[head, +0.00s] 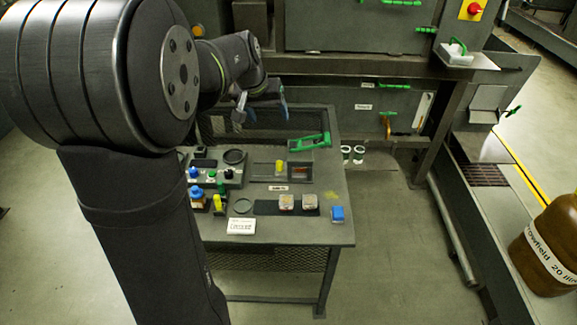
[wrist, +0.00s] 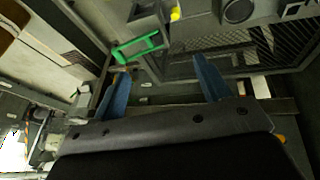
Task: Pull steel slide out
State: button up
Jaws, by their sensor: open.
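I cannot tell for sure which part is the steel slide. A pale upright metal strip (head: 422,110) is set in the dark machine front on the right in the head view, and a bright steel plate (head: 494,149) lies at the machine side further right. My gripper (head: 262,106) is above the back of the small work table, left of both and apart from them. In the wrist view its two blue fingers (wrist: 162,78) are spread wide with nothing between them.
The machine front (head: 350,92) has several green handles. A brown jug (head: 552,245) stands far right. Floor right of the table is clear.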

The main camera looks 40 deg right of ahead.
jog(key=w+f+m, duration=0.2)
jog(key=f, duration=0.1)
jog(key=shift+d+f, duration=0.2)
jog(key=shift+d, duration=0.2)
jog(key=c, duration=0.7)
jog(key=w+f+m, duration=0.1)
jog(key=f, duration=0.1)
jog(key=w+f+m, duration=0.1)
jog(key=f+m, duration=0.1)
jog(key=w+d+f+m+g, duration=0.1)
jog(key=w+f+m, duration=0.1)
jog(key=shift+f, duration=0.3)
jog(key=shift+c, duration=0.4)
jog(key=m, duration=0.1)
send_near(278, 162)
jog(key=x, duration=0.9)
jog(key=shift+s+d+r, duration=0.1)
jog(key=shift+d, duration=0.05)
grip_shut()
